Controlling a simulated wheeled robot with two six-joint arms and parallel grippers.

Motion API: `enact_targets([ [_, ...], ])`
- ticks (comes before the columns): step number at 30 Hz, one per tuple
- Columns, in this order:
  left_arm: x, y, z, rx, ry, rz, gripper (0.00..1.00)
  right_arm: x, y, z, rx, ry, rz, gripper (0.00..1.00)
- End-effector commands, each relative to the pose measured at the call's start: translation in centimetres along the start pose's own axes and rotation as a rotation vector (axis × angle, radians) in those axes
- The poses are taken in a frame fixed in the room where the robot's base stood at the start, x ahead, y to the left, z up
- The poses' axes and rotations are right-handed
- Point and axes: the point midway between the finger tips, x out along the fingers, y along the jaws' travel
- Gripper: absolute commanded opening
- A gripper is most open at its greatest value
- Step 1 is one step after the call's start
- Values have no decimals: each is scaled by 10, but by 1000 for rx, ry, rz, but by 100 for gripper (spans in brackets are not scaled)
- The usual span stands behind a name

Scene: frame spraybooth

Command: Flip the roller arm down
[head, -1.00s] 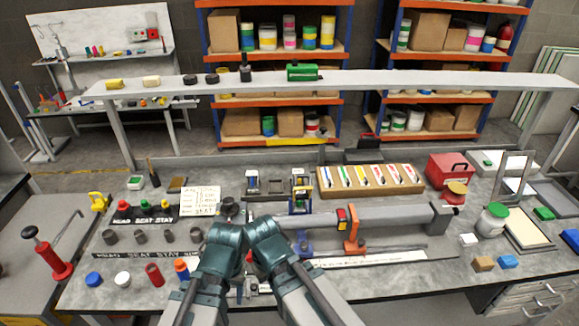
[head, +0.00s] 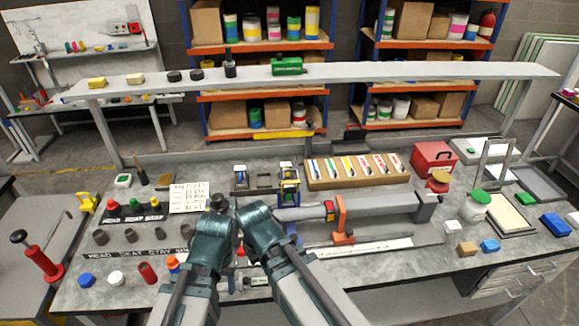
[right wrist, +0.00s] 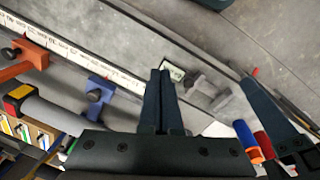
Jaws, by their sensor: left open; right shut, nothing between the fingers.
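I cannot tell for sure which part is the roller arm. In the right wrist view the orange clamp (right wrist: 18,62) and a blue clamp (right wrist: 98,97) sit along a white ruler strip (right wrist: 75,52). My right gripper (right wrist: 160,75) is shut and empty, over the bench to the right of the blue clamp. My left gripper (head: 224,217) is open, close beside the right arm; its fingertips are mostly hidden.
A red box (head: 435,160) and a green-lidded jar (head: 478,203) are to the right. Small bottles and caps line the left. A raised shelf (head: 400,75) crosses behind.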

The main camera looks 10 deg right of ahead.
Motion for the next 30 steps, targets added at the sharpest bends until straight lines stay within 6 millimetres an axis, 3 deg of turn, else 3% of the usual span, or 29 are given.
enact_targets([
  [1, -24, -2, 2, -2, 0, 0, 50, -24, 10, -14, 29, 32, 1, 0],
  [3, -44, -4, 3, -4, -1, 1, 50, -43, 24, -32, 73, 85, 4, 0],
  [15, -144, -13, 9, -18, -3, 3, 50, -153, 122, -127, 320, 407, 27, 0],
  [22, -183, -17, 12, -25, -4, 4, 50, -202, 170, -160, 419, 548, 41, 0],
  [30, -197, -18, 12, -28, -4, 5, 50, -224, 194, -174, 466, 618, 48, 0],
])
